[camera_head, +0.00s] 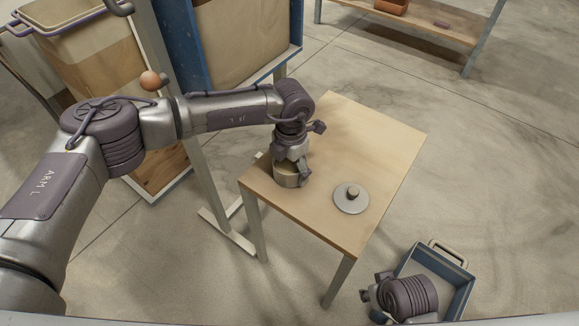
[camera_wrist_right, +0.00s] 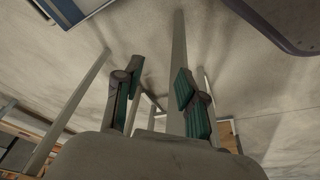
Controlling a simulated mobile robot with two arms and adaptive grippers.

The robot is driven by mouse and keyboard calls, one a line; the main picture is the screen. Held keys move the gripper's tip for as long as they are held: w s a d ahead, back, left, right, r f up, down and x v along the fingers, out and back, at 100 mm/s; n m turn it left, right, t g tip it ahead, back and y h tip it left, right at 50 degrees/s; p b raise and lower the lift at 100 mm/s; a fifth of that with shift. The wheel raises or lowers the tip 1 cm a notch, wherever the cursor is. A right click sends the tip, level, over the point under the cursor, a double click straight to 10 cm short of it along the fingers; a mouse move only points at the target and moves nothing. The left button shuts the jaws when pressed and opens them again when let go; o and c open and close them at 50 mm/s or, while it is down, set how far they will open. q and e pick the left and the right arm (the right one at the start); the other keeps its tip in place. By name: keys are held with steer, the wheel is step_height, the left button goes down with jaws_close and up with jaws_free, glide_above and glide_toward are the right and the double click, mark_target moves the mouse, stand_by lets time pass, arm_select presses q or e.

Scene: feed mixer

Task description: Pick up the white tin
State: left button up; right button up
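The tin (camera_head: 285,178), pale cream-white and round, stands near the left corner of the wooden table (camera_head: 370,138). My left gripper (camera_head: 291,170) points down over it. One dark finger reaches down along the tin's right side; the other finger is largely hidden, so I cannot tell whether they grip it. My right gripper shows in the right wrist view (camera_wrist_right: 160,95), its two teal-padded fingers wide apart with nothing between them. In the head view, part of my right arm is low at the right, in front of the blue tray.
A round grey disc with a dark knob (camera_head: 352,197) lies on the table, right of the tin. The blue tray (camera_head: 462,272) with a handle is at the lower right. A grey post (camera_head: 199,150) stands left of the table. The table's far right part is clear.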

arm_select(q)
steer(key=c, duration=0.4)
steer(key=shift+r, duration=0.1)
